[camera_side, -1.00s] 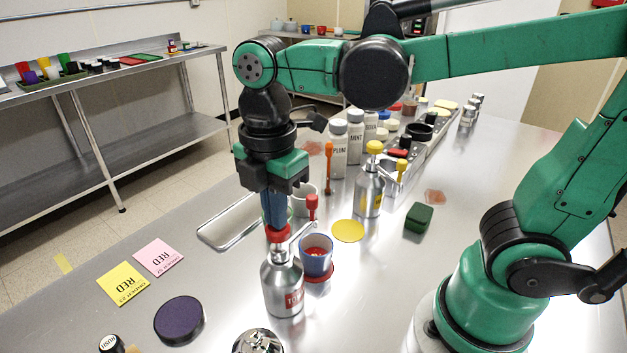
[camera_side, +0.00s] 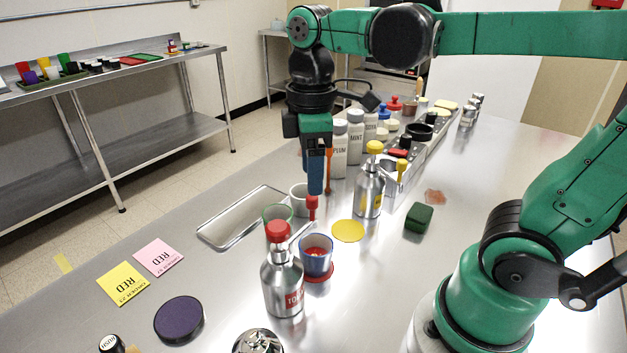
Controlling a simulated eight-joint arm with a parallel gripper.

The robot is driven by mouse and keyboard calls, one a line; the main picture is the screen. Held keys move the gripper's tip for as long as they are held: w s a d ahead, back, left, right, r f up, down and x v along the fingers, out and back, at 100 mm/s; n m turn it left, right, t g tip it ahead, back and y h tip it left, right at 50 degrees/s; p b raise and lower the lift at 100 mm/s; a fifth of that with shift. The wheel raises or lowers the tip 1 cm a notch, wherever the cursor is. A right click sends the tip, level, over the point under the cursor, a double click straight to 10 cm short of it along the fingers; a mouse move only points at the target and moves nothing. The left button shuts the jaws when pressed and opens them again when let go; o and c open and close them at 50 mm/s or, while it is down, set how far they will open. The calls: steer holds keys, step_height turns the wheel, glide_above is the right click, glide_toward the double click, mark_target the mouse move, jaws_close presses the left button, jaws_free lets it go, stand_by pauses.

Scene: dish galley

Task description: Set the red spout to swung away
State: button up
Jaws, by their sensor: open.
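The red-topped steel dispenser (camera_side: 283,290) stands upright in the front middle, with a red cap (camera_side: 279,232). Its thin metal spout (camera_side: 299,234) points up and right in the picture and ends at an upright red knob (camera_side: 312,207). The spout's end appears to lie over the blue cup (camera_side: 317,262), which holds something red and stands on a red disc (camera_side: 320,279). My gripper (camera_side: 315,190) points down with its blue fingertips at the red knob's top. The fingers overlap in this view, so I cannot tell whether they straddle the knob. Nothing is visibly held.
A yellow-topped dispenser (camera_side: 369,190) stands behind, beside a yellow disc (camera_side: 348,231). A green-rimmed cup (camera_side: 276,214) and a white mug (camera_side: 299,197) stand close behind the red dispenser. A metal tray (camera_side: 215,236) lies left; a green block (camera_side: 418,219) lies right.

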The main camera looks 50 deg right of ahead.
steer(key=shift+f, duration=2)
jaws_close()
